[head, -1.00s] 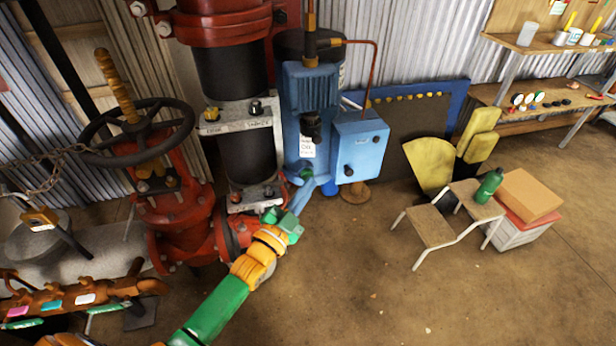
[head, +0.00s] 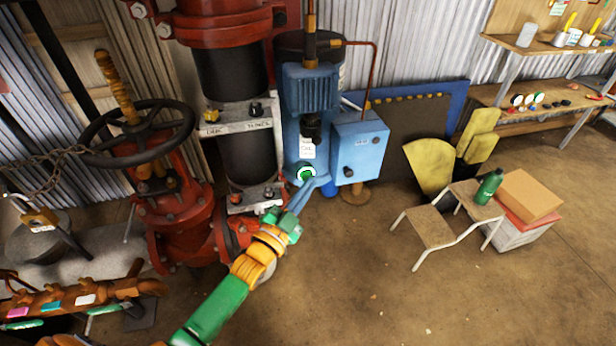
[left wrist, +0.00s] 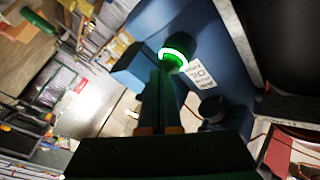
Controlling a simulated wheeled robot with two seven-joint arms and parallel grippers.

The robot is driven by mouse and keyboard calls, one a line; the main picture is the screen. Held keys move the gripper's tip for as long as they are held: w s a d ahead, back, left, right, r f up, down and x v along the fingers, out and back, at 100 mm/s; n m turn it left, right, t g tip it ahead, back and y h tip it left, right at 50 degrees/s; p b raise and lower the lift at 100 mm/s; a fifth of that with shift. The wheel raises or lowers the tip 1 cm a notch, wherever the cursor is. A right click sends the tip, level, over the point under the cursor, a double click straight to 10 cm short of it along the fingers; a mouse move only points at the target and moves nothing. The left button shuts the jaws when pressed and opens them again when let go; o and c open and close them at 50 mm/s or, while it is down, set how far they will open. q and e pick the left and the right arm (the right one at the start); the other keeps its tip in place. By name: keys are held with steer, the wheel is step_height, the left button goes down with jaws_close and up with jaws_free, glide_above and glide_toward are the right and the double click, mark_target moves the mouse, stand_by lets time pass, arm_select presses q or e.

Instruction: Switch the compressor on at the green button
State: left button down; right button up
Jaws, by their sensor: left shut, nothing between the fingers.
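The compressor (head: 311,125) is a blue machine with a finned motor on top, standing behind the red pipework. Its green button (head: 306,174) sits low on its front and shows a bright, lit ring. The button also glows green in the left wrist view (left wrist: 174,58). My left gripper (head: 308,184) is shut and empty, with its fingertips right at the lower edge of the button. In the left wrist view the closed fingers (left wrist: 162,75) end just below the lit ring; I cannot tell whether they touch it. My right gripper is not in view.
A blue box (head: 360,148) with a black knob is beside the compressor. A red valve with a black handwheel (head: 138,132) and the black riser pipe stand left. A step stool (head: 430,228) with a green bottle (head: 488,187) stands right. The floor in front is clear.

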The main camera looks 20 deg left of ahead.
arm_select(q)
steer(key=shift+s, duration=0.1)
steer(key=shift+d, duration=0.1)
steer(key=s+d+p, duration=0.2)
steer(key=s, duration=0.1)
steer(key=s+d+p, duration=0.1)
steer(key=s, duration=0.1)
steer(key=shift+d, duration=0.15)
stand_by(0.3)
